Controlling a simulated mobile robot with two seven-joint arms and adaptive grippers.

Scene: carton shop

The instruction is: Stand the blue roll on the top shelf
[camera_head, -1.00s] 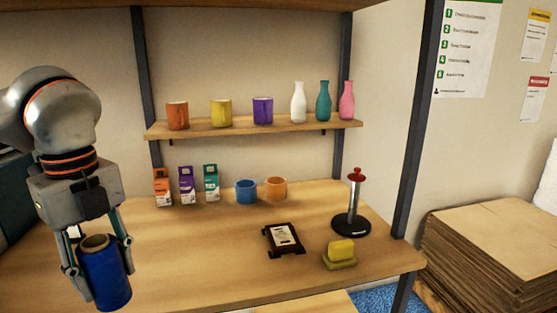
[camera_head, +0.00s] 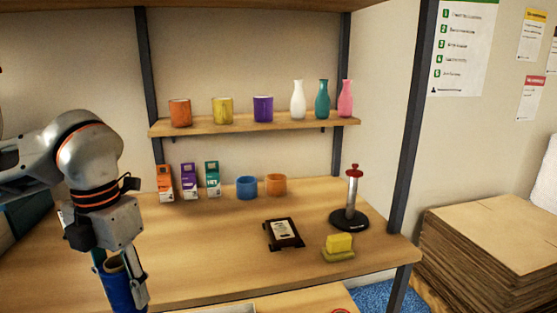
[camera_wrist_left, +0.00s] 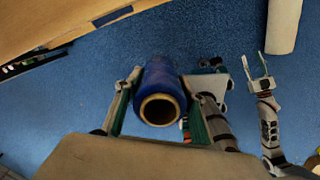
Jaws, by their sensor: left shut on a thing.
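The blue roll (camera_head: 118,285) is a dark blue cylinder with a brown hollow core. My left gripper (camera_head: 120,275) is shut on it, with a finger on each side, at the lower left by the bench. In the left wrist view the roll (camera_wrist_left: 160,92) shows its open core end between the fingers; the head view cuts off its lower part. A wooden shelf (camera_head: 225,127) on the back wall carries cups and vases. A higher board (camera_head: 250,4) shows only its edge at the top. My right gripper (camera_wrist_left: 256,80) is open and empty in the left wrist view.
The bench (camera_head: 210,240) holds small boxes (camera_head: 189,181), a blue mug (camera_head: 246,187), an orange mug (camera_head: 276,184), a dark framed device (camera_head: 284,233), a stand with a red top (camera_head: 350,205) and a yellow sponge (camera_head: 339,243). Dark uprights (camera_head: 410,140) flank it.

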